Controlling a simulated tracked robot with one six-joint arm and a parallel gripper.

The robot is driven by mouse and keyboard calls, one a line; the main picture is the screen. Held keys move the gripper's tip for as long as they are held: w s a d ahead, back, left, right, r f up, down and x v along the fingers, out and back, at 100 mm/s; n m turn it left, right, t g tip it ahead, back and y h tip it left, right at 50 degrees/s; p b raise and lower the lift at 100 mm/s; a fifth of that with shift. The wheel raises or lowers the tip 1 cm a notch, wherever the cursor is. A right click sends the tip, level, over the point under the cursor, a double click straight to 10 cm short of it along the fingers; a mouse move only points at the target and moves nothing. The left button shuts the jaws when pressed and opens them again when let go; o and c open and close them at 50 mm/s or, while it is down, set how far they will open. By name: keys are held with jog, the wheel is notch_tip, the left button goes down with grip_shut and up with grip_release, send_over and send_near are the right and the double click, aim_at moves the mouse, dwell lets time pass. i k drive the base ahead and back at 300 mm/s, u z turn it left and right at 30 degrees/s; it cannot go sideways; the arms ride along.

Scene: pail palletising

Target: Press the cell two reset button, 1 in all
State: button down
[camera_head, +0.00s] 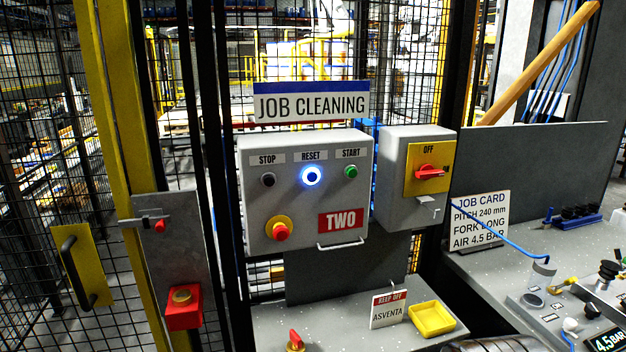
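The grey control box (256,209) marked with a red "TWO" label (341,220) is fixed in front of the mesh fence, at the middle of the view. Its reset button (312,176) glows blue-white under the "RESET" label, between a dark stop button (268,180) on the left and a green start button (350,172) on the right. A red emergency button on a yellow collar (280,232) is lower left on the box. Nothing covers the reset button. My gripper is not in view.
A "JOB CLEANING" sign (311,104) hangs above the box. A grey switch box with a red rotary switch (430,173) is right. Below, a shelf holds a yellow tray (432,319) and a "KEEP OFF" card (389,310). A yellow gate post (119,150) stands left; a bench (480,268) is right.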

aim_at(312, 176)
jog(key=k, duration=0.65)
jog(key=u, duration=0.35)
jog(key=i, duration=0.5)
jog(key=u, duration=0.6)
jog(key=i, duration=0.85)
